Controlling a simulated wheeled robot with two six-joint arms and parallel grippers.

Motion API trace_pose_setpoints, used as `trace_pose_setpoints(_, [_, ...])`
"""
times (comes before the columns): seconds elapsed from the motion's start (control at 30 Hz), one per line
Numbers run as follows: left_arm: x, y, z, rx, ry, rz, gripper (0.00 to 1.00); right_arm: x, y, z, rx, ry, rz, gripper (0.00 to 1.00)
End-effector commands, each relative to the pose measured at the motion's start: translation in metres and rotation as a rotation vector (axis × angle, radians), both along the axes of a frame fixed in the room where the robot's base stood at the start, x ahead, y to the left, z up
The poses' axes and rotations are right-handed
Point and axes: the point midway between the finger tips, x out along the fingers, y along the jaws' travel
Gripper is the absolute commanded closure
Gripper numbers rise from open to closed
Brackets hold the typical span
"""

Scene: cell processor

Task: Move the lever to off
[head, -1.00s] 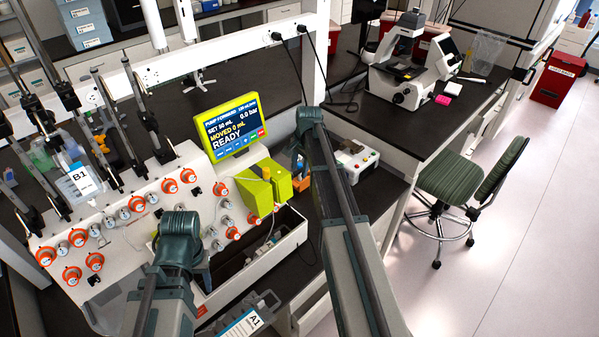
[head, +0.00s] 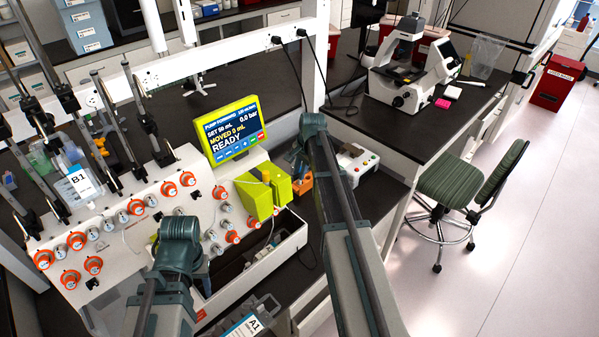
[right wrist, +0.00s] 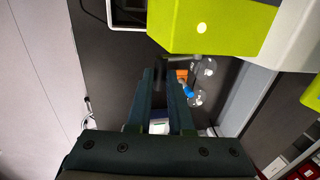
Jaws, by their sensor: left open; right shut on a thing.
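I cannot make out the lever for certain in either view. My right gripper (head: 298,160) reaches down beside the yellow-green blocks (head: 264,192) at the right end of the white processor (head: 125,255). In the right wrist view its two dark fingers (right wrist: 160,72) are close together, with tips below the yellow-green housing (right wrist: 205,25). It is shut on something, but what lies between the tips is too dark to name. My left gripper (head: 198,265) is over the processor's front, open and mostly hidden by its own wrist.
The yellow screen (head: 231,129) reads READY. An orange block (head: 303,184) shows beside the right gripper; a blue-tipped thing (right wrist: 187,90) is near its fingers. A white box with buttons (head: 357,163) stands right of my right arm. A green chair (head: 452,187) is on the floor.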

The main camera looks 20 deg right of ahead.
Motion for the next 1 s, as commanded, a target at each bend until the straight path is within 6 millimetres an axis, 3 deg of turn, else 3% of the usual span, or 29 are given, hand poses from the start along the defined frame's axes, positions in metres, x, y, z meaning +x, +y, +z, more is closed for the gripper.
trace_pose_setpoints(0.37, [0.000, 0.000, -0.053, 0.002, 0.000, -0.010, 0.50, -0.012, -0.002, -0.028, 0.101, -0.288, -0.003, 1.00])
trace_pose_setpoints(1.0, [0.000, 0.000, -0.184, 0.002, 0.000, -0.010, 0.50, -0.008, -0.001, -0.067, 0.293, -0.836, -0.001, 1.00])
